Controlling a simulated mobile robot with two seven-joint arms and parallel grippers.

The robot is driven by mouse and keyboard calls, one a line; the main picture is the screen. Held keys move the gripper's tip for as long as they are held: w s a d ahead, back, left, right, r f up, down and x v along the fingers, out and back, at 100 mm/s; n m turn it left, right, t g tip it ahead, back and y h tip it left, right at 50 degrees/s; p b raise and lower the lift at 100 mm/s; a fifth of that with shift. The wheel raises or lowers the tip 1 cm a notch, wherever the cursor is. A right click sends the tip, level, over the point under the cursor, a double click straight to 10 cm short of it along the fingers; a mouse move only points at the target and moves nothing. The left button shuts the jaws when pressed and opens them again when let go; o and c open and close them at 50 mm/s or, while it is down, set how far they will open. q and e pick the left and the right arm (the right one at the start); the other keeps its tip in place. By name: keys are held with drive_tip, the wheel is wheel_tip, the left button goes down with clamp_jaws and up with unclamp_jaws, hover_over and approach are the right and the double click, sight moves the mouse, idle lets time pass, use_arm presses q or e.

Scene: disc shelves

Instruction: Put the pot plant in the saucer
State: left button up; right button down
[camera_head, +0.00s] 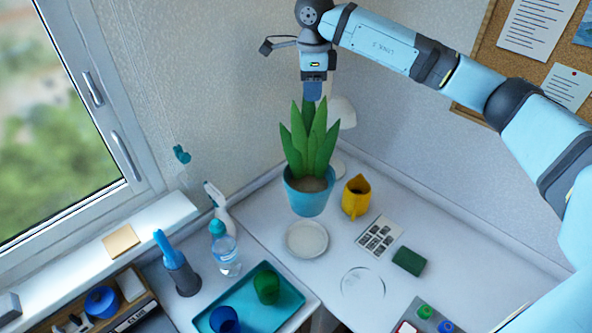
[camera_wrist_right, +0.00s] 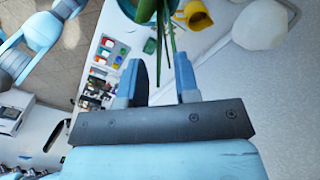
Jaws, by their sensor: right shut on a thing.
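The pot plant has long green leaves and a light blue pot (camera_head: 308,201). My right gripper (camera_head: 313,90) is above it, shut on the top of its leaves. In the right wrist view the fingers (camera_wrist_right: 166,80) have green leaves (camera_wrist_right: 167,30) between them, and part of the teal pot (camera_wrist_right: 128,25) shows beyond. The pot is upright. The white round saucer (camera_head: 306,240) lies on the white table, in front of and apart from the pot in the picture. I cannot tell whether the pot touches the table. My left gripper is not in view.
A yellow jug (camera_head: 356,197) stands close right of the pot. A white lamp (camera_head: 343,112) is behind the plant. A photo card (camera_head: 380,236), a green block (camera_head: 408,261) and a clear disc (camera_head: 363,284) lie to the right. A spray bottle (camera_head: 220,208) and teal tray (camera_head: 285,306) are left.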

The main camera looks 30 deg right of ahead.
drive_tip(key=b, duration=0.6)
hover_over(310, 156)
drive_tip(key=w, duration=0.1)
drive_tip(key=f, duration=1.3)
drive_tip(key=shift+w+d, duration=0.15)
drive_tip(key=shift+d, duration=0.15)
drive_tip(key=shift+f, duration=0.5)
drive_tip(key=shift+f+b, duration=0.4)
drive_tip(key=shift+b, duration=0.05)
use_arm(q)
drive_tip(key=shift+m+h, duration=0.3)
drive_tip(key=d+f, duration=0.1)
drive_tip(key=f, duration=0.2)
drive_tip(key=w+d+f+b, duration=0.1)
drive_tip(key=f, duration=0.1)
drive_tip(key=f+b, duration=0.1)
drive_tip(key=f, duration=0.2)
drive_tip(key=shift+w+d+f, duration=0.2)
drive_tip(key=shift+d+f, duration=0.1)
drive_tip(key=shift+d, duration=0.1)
use_arm(e)
wheel_tip(310, 156, down, 5)
drive_tip(key=shift+f, duration=0.1)
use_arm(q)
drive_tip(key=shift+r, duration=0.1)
use_arm(e)
drive_tip(key=c, duration=0.8)
unclamp_jaws()
drive_tip(key=shift+f, duration=0.1)
drive_tip(key=shift+c, duration=0.2)
